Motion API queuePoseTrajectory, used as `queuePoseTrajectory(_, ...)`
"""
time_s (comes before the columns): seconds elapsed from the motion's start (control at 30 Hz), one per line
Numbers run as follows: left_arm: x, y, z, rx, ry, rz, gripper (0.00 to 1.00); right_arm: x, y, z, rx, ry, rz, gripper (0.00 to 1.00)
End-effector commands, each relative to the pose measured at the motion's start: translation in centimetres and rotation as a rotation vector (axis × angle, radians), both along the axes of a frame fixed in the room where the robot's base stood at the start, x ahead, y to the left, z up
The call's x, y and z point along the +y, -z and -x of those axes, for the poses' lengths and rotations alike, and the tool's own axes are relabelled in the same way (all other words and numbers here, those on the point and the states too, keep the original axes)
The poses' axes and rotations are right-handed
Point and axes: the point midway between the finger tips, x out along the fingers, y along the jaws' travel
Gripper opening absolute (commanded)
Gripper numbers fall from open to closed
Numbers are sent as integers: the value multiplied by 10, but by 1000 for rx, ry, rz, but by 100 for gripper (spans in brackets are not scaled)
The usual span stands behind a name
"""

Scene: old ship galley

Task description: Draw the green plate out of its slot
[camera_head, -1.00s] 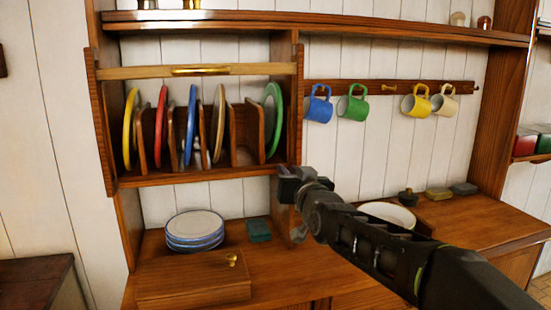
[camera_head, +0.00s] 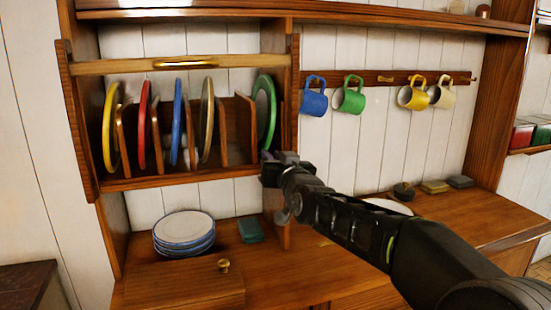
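The green plate (camera_head: 264,112) stands on edge in the rightmost slot of the wooden plate rack (camera_head: 190,181), close to the rack's right side wall. My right gripper (camera_head: 272,160) is just below and in front of the green plate, near the rack's lower right corner. Its fingers are small and dark here, and I cannot tell whether they are open or shut. It does not appear to hold the plate. My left gripper is not in view.
Yellow (camera_head: 110,128), red (camera_head: 143,124), blue (camera_head: 177,122) and tan (camera_head: 206,119) plates stand in the other slots. A brass-handled bar (camera_head: 120,67) crosses the rack's upper front. Mugs hang right, including a green mug (camera_head: 348,100). Stacked plates (camera_head: 184,232) sit on the counter below.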

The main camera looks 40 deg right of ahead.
Motion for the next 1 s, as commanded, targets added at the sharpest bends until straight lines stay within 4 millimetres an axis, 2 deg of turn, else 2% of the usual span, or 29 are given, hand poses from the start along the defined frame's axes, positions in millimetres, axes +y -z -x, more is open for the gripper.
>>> queuePoseTrajectory(0.2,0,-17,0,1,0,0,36,-12,-2,-32,1,0,-3,19)
queuePoseTrajectory(0.4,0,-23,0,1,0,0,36,-17,-1,-49,0,-1,-1,19)
queuePoseTrajectory(0.7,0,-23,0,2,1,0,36,-18,0,-51,0,0,0,19)
queuePoseTrajectory(0.93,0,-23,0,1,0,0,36,-18,0,-51,0,0,0,1)
queuePoseTrajectory(1.0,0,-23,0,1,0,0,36,-18,0,-51,0,0,0,0)
